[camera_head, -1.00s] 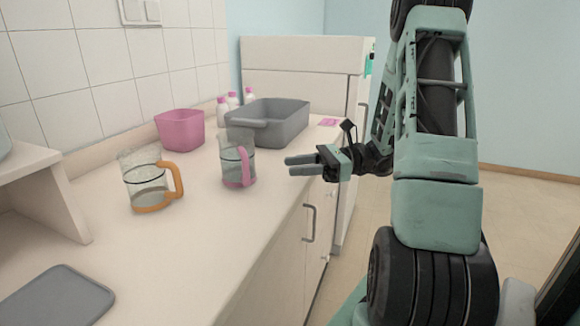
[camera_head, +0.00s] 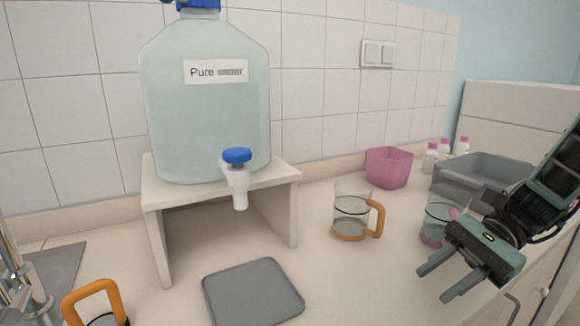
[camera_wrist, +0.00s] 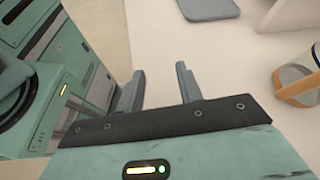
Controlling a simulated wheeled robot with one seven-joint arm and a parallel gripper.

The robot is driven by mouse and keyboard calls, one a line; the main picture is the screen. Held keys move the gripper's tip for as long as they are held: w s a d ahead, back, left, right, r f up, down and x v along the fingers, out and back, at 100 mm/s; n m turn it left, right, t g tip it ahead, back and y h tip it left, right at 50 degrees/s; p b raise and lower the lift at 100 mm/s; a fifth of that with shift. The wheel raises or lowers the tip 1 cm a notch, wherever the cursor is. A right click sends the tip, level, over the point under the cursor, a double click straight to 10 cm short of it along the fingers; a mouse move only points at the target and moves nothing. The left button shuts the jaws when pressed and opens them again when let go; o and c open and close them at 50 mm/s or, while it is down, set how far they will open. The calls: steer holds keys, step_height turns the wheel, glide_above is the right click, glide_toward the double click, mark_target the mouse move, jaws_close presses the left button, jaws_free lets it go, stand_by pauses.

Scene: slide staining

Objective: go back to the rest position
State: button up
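My gripper (camera_head: 449,281) is at the lower right of the head view, above the front of the counter. Its two fingers are apart with nothing between them. The wrist view also shows the open, empty fingers (camera_wrist: 160,88). Behind my gripper stands a glass beaker with a pink base and handle (camera_head: 436,213), partly hidden by the gripper and arm. To its left stands a glass beaker with an orange handle (camera_head: 352,213); an orange-banded glass also shows at the right edge of the wrist view (camera_wrist: 297,84).
A large water jug (camera_head: 205,110) with a blue-topped tap sits on a small stand (camera_head: 221,190). A grey mat (camera_head: 252,292) lies in front. Another orange handle (camera_head: 92,290) shows lower left. A pink bin (camera_head: 388,167), white bottles (camera_head: 444,150) and grey tub (camera_head: 470,172) stand at the back right.

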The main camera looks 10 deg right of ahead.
steer(key=s+a+r+n+t+h+p, duration=0.1)
steer(key=s+a+n+h, duration=0.4)
steer(key=n, duration=0.5)
steer(key=s+a+r+n+h+p, duration=0.3)
steer(key=s+a+n+h+p, duration=0.2)
steer(key=a+n, duration=0.5)
steer(key=shift+s+r+n+t+h, duration=0.25)
steer(key=shift+s+n+t+h, duration=0.15)
steer(key=shift+s+n+h, duration=0.4)
